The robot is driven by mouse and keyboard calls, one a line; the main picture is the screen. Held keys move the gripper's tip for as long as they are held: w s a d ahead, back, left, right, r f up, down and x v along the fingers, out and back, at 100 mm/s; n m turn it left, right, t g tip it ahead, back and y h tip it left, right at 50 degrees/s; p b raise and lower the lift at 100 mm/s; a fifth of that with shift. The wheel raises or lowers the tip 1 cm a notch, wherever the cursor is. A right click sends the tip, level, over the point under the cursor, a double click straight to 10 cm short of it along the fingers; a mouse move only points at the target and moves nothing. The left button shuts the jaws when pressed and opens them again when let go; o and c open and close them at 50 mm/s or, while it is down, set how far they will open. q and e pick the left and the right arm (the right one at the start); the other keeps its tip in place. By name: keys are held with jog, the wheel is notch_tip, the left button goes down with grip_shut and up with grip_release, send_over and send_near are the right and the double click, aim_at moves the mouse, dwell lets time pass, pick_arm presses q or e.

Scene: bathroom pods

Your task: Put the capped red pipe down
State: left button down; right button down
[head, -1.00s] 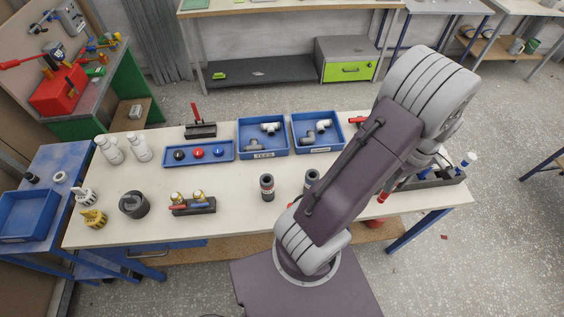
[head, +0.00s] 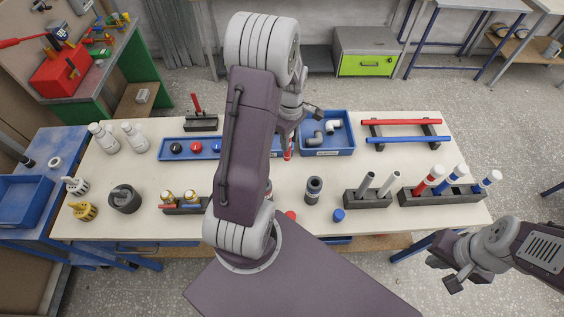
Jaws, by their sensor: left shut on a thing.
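My left arm crosses the middle of the table, and its gripper (head: 291,126) is mostly hidden behind its own links. It is shut on a red pipe (head: 288,153), of which only a short red length shows below the gripper, by the blue bins. Its cap and whether its lower end touches the table are hidden. My right gripper (head: 446,267) is open and empty, off the table's front right edge.
A rack (head: 375,133) at the back right carries a red and a blue pipe. Grey blocks (head: 411,198) (head: 355,199) hold upright pipes. A blue bin (head: 340,146) with fittings, a dark ring fitting (head: 313,190), a blue cap (head: 338,215) and a red cap (head: 291,215) are close by.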

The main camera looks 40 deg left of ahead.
aim_at(289, 153)
pick_arm(q)
notch_tip(289, 153, down, 3)
jog(key=shift+f, duration=0.1)
jog(key=shift+w+a+f, duration=0.15)
jog(key=shift+w+f, duration=0.05)
jog(key=shift+f, duration=0.4)
notch_tip(289, 153, down, 3)
jog(key=shift+s+r+p, duration=0.15)
jog(key=shift+p, duration=0.3)
jog(key=shift+f, duration=0.4)
